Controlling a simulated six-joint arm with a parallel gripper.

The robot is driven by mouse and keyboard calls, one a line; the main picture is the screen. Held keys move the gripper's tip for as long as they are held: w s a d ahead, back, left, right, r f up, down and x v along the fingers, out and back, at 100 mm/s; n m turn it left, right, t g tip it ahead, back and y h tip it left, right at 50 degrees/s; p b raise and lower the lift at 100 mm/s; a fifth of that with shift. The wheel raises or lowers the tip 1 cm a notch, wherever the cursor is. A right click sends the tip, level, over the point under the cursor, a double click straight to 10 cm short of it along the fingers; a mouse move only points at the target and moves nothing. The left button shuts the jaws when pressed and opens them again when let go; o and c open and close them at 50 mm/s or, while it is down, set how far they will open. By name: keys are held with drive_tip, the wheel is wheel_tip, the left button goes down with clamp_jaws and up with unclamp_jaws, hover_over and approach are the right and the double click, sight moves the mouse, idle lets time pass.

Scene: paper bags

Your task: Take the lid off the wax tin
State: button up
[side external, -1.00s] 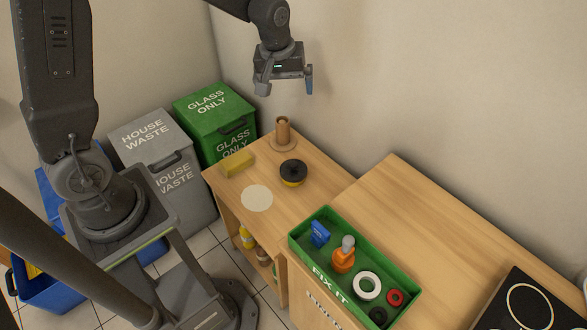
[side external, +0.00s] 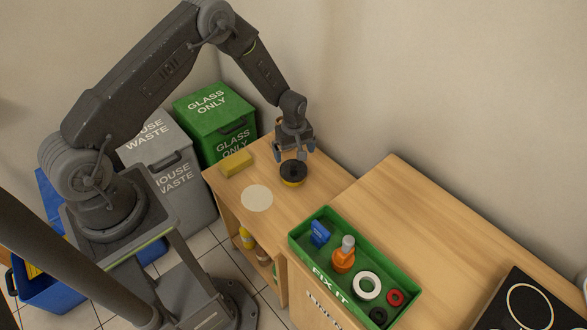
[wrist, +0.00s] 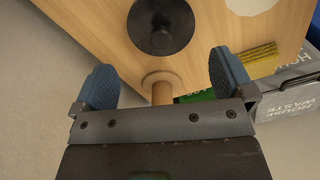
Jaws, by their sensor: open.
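The wax tin (side external: 292,181) stands on the wooden cabinet top, a low round tin with a yellowish lower side. Its black lid (side external: 292,168) is on top; in the wrist view the lid (wrist: 160,30) shows as a dark disc with a central knob. My gripper (side external: 291,156) is open and empty, just above and behind the tin in the side view. In the wrist view my gripper's (wrist: 165,82) two blue fingertips are wide apart, and the lid lies beyond them, not between them.
A wooden peg on a round base (wrist: 162,90) stands close to my gripper, mostly hidden in the side view. A yellow sponge (side external: 236,163) and a pale round disc (side external: 257,198) lie on the same top. A green tray (side external: 297,248) of parts sits to the right.

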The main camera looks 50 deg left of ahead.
sight(293, 164)
drive_tip(key=shift+a+f, duration=0.1)
drive_tip(key=shift+f, duration=3.45)
drive_tip(key=c, duration=0.5)
drive_tip(key=shift+r, duration=0.15)
